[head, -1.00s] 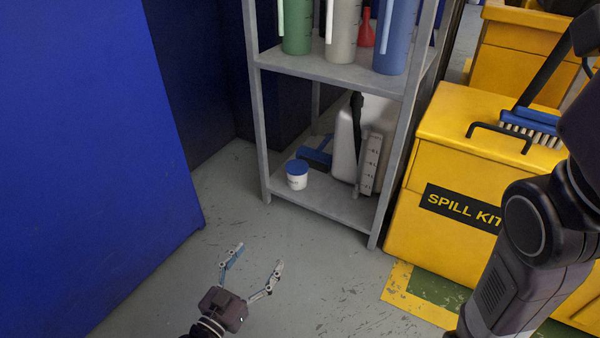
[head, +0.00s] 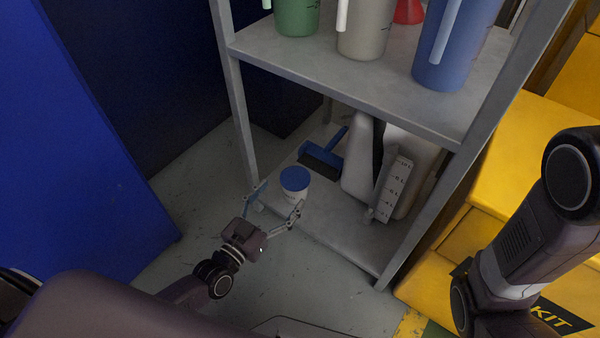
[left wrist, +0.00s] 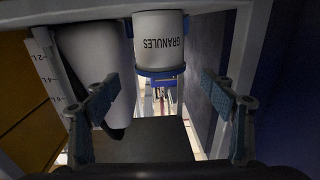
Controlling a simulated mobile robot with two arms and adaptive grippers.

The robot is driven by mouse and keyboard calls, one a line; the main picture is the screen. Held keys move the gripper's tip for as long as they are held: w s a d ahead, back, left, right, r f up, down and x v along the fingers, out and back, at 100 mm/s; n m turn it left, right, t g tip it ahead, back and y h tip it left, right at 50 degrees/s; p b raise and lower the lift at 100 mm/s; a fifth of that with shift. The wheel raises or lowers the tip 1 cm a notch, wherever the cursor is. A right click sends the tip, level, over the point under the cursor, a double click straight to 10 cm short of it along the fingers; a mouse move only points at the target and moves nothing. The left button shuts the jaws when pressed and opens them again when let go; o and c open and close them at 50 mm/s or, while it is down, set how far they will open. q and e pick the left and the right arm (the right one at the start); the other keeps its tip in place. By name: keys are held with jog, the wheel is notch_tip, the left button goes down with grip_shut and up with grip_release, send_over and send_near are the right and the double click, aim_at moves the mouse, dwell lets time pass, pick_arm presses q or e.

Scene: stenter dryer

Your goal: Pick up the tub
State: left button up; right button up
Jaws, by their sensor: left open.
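The tub (head: 294,183) is small and white with a blue lid. It stands upright on the bottom shelf, near its front left corner. In the left wrist view the tub (left wrist: 158,42) appears upside down, with GRANULES on its side, and lies across the gap between the fingers. My left gripper (head: 281,199) is open and empty, its fingertips at the shelf's front edge, close in front of the tub. The open fingers also show in the left wrist view (left wrist: 160,92). I cannot tell whether a fingertip touches the tub. My right gripper is out of view.
The bottom shelf (head: 335,222) also holds a blue brush (head: 322,156) behind the tub and a white canister (head: 358,160) to its right. The upper shelf (head: 340,80) with jugs overhangs. A blue panel (head: 80,150) stands left; a yellow bin (head: 485,190) stands right.

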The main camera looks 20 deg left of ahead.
aim_at(295, 177)
pick_arm(q)
jog(key=shift+b+x, duration=0.55)
jog(key=shift+x, duration=0.45)
jog(key=b+x, duration=0.3)
jog(key=x, duration=0.1)
jog(key=shift+w+d+f+b, duration=0.1)
jog(key=shift+w+f+b, duration=0.05)
jog(key=shift+w+b, duration=0.25)
jog(key=shift+w, duration=0.15)
jog(key=c, duration=1.3)
jog(key=shift+r, duration=0.2)
jog(key=shift+c, duration=0.3)
jog(key=shift+r, duration=0.15)
